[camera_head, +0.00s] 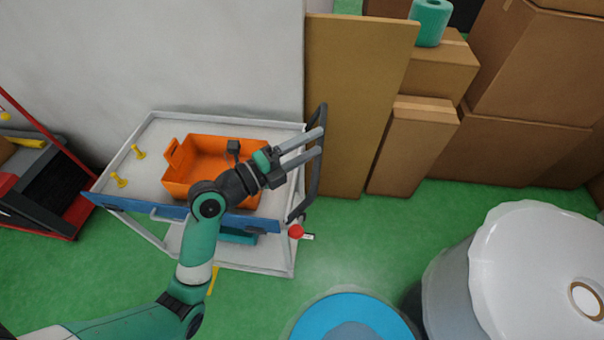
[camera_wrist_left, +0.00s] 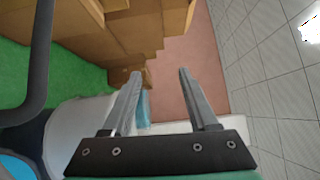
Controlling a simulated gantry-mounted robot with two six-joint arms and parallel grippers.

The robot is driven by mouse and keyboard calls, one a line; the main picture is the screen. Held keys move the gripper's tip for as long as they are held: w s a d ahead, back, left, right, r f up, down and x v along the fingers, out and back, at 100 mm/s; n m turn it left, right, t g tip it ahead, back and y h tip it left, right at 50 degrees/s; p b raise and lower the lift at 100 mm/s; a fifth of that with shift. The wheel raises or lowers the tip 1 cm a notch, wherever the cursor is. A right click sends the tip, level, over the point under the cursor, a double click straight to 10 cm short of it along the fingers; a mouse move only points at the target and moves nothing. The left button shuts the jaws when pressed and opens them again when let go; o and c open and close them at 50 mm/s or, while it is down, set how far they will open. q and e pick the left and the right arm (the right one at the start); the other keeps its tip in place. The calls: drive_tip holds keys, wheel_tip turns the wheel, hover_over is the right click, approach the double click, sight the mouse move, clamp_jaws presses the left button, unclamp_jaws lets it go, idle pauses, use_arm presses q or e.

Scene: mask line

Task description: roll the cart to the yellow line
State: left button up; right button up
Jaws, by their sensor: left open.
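The cart (camera_head: 139,152) is white with a blue front edge and stands against the pale wall. Its black handle (camera_head: 319,168) rises at its right end; it also shows in the left wrist view (camera_wrist_left: 41,60), at the left edge. My left gripper (camera_head: 320,141) is open over the right end of the cart, close by the handle. In the wrist view the handle lies outside the two fingers (camera_wrist_left: 161,74), with nothing between them. A short yellow strip (camera_head: 213,280) shows low beside my arm; whether it is the yellow line I cannot tell. My right gripper is out of view.
An orange bin (camera_head: 214,147) and yellow pegs (camera_head: 120,180) sit on the cart. A red lever (camera_head: 296,231) is near its right corner. A tan board (camera_head: 345,105) and boxes (camera_head: 412,147) stand behind right. A large white roll (camera_head: 520,250) and blue-topped drum (camera_head: 350,312) stand front right.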

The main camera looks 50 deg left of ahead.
use_arm(q)
drive_tip(key=g+y+b, duration=0.1)
drive_tip(key=g+b, duration=0.1)
drive_tip(key=b, duration=0.1)
approach(316, 171)
drive_tip(key=s+f, duration=0.1)
drive_tip(key=w, duration=0.3)
drive_tip(key=w+f, duration=0.1)
drive_tip(key=w, duration=0.3)
drive_tip(key=w+f, duration=0.1)
drive_tip(key=w, duration=0.3)
drive_tip(key=shift+w+d, duration=0.1)
drive_tip(key=shift+w, duration=0.15)
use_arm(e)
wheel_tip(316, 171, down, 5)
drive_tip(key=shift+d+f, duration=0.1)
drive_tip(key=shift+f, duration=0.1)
use_arm(q)
drive_tip(key=shift+c, duration=0.2)
clamp_jaws()
